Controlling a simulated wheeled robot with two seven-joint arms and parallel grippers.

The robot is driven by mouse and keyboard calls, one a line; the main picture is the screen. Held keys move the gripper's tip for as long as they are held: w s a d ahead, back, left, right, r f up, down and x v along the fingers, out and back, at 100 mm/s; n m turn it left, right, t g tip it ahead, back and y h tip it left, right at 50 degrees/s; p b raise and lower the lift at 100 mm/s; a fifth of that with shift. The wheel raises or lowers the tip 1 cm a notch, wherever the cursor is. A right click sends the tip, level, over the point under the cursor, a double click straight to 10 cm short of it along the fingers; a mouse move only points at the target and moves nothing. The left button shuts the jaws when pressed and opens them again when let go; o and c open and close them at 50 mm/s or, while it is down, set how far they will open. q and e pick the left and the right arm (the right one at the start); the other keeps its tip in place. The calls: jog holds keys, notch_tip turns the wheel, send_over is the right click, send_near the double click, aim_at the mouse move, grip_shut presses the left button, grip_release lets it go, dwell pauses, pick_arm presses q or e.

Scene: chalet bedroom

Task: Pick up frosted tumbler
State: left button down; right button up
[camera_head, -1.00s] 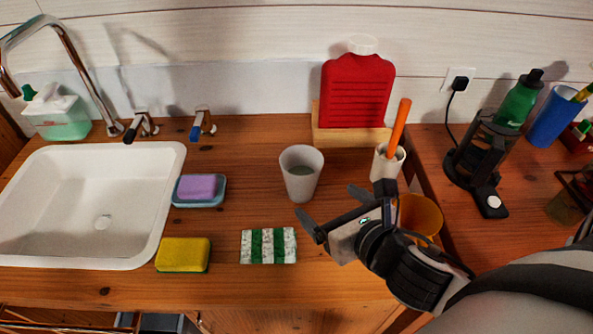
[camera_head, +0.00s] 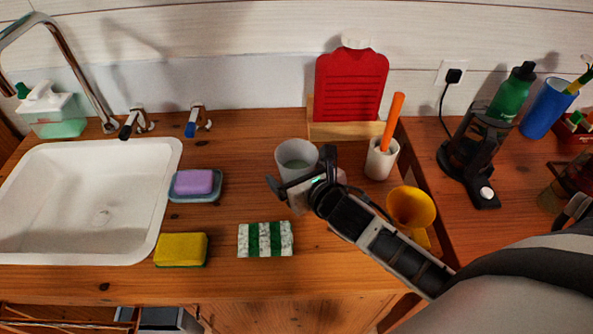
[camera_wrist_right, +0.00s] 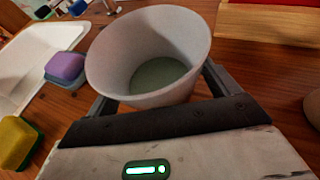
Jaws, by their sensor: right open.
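The frosted tumbler (camera_head: 296,153) stands upright on the wooden counter, behind my right gripper in the head view. It is a whitish cup, open at the top, with a greenish-grey bottom inside. My right gripper (camera_head: 300,172) is open, with one finger to each side of the tumbler. In the right wrist view the tumbler (camera_wrist_right: 150,55) fills the space ahead of the gripper (camera_wrist_right: 157,95), and a finger shows on either side of it. Whether the fingers touch it cannot be told. The tumbler's lower front is hidden by my gripper. My left gripper is not in view.
A purple soap in a blue dish (camera_head: 208,197) and the white sink (camera_head: 60,238) lie left. A yellow sponge (camera_head: 181,250) and striped cloth (camera_head: 265,253) lie in front.

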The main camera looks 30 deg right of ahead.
jog(key=c, duration=1.2)
jog(key=shift+r, duration=0.1)
